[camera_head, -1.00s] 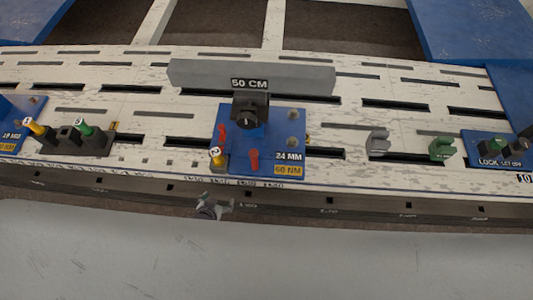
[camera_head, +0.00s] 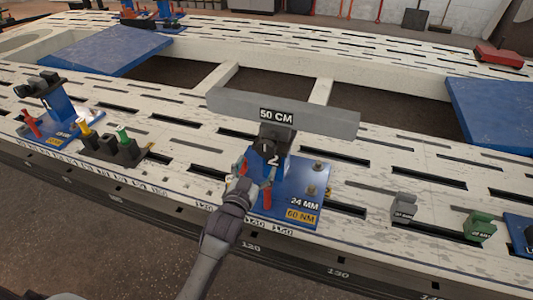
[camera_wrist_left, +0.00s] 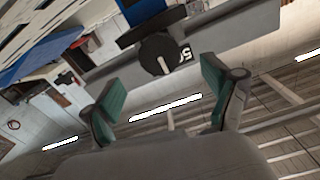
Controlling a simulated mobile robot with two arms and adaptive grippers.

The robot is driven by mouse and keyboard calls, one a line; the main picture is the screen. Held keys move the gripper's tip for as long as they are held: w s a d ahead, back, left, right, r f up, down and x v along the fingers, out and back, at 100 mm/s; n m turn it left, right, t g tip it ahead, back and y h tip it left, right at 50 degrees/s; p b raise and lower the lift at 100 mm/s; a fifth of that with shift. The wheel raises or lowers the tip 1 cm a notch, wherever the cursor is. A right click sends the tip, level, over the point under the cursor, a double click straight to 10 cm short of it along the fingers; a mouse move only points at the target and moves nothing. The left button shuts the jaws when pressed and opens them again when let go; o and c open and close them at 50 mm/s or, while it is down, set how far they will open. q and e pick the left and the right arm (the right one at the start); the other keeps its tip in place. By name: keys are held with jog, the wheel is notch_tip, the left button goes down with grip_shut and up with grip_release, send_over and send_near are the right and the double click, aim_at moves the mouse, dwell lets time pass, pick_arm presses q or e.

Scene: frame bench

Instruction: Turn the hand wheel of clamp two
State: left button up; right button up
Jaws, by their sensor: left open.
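Clamp two has a blue base plate (camera_head: 305,184) with 24 MM and 60 NM labels and a 50 CM sign on top. Its hand wheel (camera_head: 264,148) is a dark round knob on the front of the post. In the left wrist view the hand wheel (camera_wrist_left: 158,56) shows a pale line on its face and lies beyond the fingertips. My left gripper (camera_head: 255,170) is open, just in front of and below the wheel. In the left wrist view its green-padded fingers (camera_wrist_left: 158,78) are apart with nothing between them. My right gripper is not in view.
Red handles (camera_head: 267,197) stand on the base close to the gripper. A dark block with yellow and green pegs (camera_head: 122,150) is at left. Grey (camera_head: 404,207) and green (camera_head: 480,227) blocks are at right.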

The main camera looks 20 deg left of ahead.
aim_at(265, 152)
pick_arm(q)
jog(key=w+b, duration=0.1)
jog(key=w, duration=0.5)
jog(key=shift+w+d+f, duration=0.1)
jog(key=shift+w+d, duration=0.05)
jog(key=shift+w, duration=0.15)
jog(key=shift+w+b, duration=0.3)
jog(key=shift+w, duration=0.45)
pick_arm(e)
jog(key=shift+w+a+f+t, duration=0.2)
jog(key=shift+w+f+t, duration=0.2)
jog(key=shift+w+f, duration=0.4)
pick_arm(q)
jog(key=shift+c, duration=0.2)
jog(key=c, duration=1.1)
jog(key=shift+c, duration=0.2)
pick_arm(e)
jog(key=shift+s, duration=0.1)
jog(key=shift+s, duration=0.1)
